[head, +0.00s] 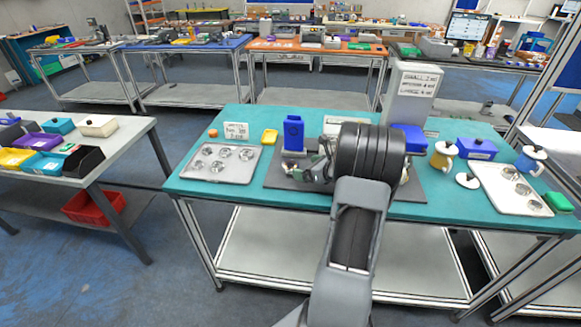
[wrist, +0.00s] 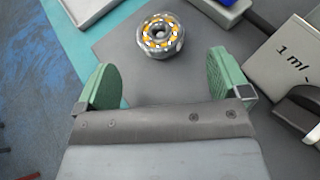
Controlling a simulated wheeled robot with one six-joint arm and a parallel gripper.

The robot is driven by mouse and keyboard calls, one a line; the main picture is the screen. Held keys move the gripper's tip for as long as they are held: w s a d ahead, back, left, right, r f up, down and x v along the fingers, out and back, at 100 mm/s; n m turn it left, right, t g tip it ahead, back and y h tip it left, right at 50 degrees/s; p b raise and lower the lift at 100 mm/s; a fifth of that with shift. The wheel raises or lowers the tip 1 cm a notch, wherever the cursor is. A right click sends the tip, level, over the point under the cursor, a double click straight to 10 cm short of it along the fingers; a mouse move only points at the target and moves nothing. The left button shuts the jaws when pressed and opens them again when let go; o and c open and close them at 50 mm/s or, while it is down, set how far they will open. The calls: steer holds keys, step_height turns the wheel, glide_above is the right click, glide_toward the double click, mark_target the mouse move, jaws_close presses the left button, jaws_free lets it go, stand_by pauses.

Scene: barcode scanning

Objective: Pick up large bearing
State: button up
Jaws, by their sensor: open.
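In the wrist view a round metal bearing (wrist: 160,36) with orange-yellow balls lies on the dark grey mat (wrist: 115,45). My gripper (wrist: 165,85) is open and empty, its two green-padded fingers spread wide. The bearing lies beyond the fingertips, roughly centred between them, and is not touched. In the head view my gripper (head: 312,170) is over the left part of the mat (head: 415,188) on the teal table, partly hidden by my wrist and arm. I cannot make out the bearing on the mat there.
A blue holder (head: 293,134) stands behind my gripper. A metal tray (head: 190,173) with several round parts lies left. A grey box with a label (head: 411,90) and a blue bin (head: 410,137) stand behind. A white tray (head: 490,190) with round parts is at the right.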

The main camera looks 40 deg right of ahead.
mark_target(294, 166)
steer(key=shift+p+x, duration=0.65)
steer(key=shift+x, duration=2.85)
steer(key=shift+s+f, duration=0.1)
steer(key=shift+f, duration=0.05)
